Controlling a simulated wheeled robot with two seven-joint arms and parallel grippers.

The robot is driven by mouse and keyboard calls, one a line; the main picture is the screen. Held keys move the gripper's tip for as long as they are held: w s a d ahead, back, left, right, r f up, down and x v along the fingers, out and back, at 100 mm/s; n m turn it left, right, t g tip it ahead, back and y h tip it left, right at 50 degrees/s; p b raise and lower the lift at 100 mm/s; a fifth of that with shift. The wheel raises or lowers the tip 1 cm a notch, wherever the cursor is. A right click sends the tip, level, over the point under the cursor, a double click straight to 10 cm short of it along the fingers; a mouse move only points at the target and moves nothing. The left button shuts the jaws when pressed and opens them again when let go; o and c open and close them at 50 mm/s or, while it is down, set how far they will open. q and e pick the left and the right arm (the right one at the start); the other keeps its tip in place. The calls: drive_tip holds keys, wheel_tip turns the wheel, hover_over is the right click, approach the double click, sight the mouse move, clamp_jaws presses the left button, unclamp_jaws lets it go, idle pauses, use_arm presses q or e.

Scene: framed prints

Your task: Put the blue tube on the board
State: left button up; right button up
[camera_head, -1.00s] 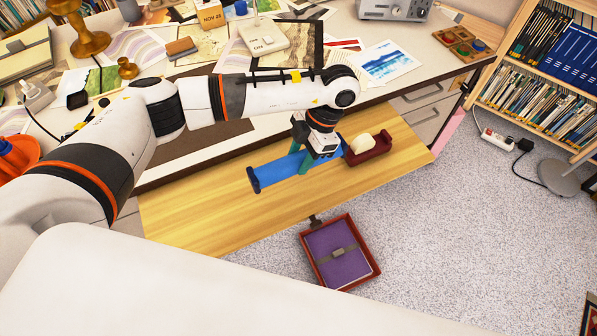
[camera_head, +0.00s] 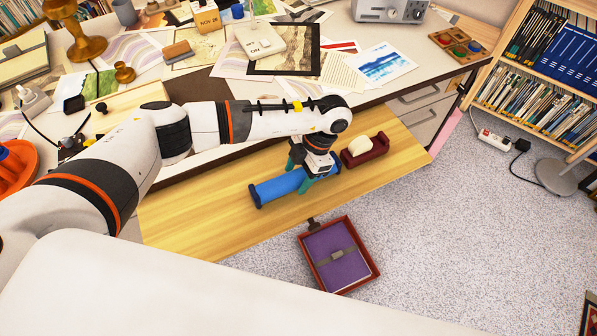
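The blue tube (camera_head: 276,188) lies lengthwise on the yellow wooden board (camera_head: 190,215) that juts out along the desk's front edge. It has darker blue end caps, and its right part is partly hidden by my gripper. My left gripper (camera_head: 302,172) is over the tube's right part. Its teal fingers are spread, one on the far side and one on the near side of the tube. Whether a finger still touches the tube is hard to see. My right gripper is not in view.
A dark red tape dispenser (camera_head: 365,150) stands on the board just right of the tube. A red tray (camera_head: 373,268) with a purple item is below the board's front edge. The desk (camera_head: 345,85) behind is covered with prints. The board's left part is clear.

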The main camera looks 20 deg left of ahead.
use_arm(q)
drive_tip(key=shift+r, duration=0.15)
drive_tip(key=b+v, duration=0.1)
drive_tip(key=v, duration=1.1)
